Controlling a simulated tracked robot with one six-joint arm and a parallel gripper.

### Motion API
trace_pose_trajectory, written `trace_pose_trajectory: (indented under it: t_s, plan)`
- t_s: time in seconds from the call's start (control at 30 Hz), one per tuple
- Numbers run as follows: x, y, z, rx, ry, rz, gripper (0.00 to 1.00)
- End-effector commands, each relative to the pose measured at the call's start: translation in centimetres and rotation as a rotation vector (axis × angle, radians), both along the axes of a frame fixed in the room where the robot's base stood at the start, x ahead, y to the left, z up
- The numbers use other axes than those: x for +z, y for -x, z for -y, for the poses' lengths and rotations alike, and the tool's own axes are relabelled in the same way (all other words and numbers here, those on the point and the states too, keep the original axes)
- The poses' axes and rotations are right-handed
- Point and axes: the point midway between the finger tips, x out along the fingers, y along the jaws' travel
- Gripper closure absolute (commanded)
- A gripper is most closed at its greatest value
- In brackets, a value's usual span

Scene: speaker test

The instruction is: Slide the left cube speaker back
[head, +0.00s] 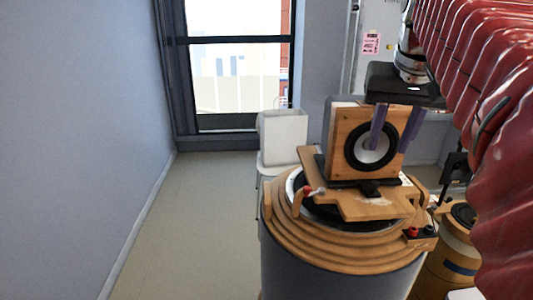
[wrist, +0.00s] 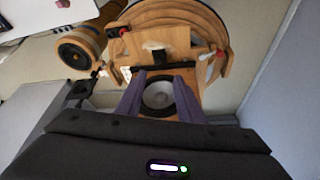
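A wooden cube speaker (head: 342,130) with a black-ringed white cone stands upright on a wooden plate (head: 352,205) on top of a large round drum-like stand. The speaker's cone also shows in the wrist view (wrist: 158,96). My gripper (head: 388,150) comes down from above with its two purple fingers apart. In the head view one finger overlaps the speaker's front face and the other lies near its right edge. In the wrist view the fingers (wrist: 159,80) flank the cone. I cannot tell whether they touch the speaker.
The round stand (head: 330,262) has stepped wooden rings and red and black terminals. A white box (head: 283,137) stands behind left. A smaller wooden cylinder with a dark cone (wrist: 76,50) is beside the stand. The floor at left (head: 185,235) is free.

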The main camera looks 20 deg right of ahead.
Motion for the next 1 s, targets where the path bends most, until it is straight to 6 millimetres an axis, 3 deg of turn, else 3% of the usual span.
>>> trace_pose_trajectory:
  t_s: [0.53, 1.0]
  plan:
    - [-0.3, -0.1, 0.5, -0.008, -0.002, -0.003, 0.66]
    - [-6.2, -2.0, 1.9, -0.009, -0.002, -0.004, 0.66]
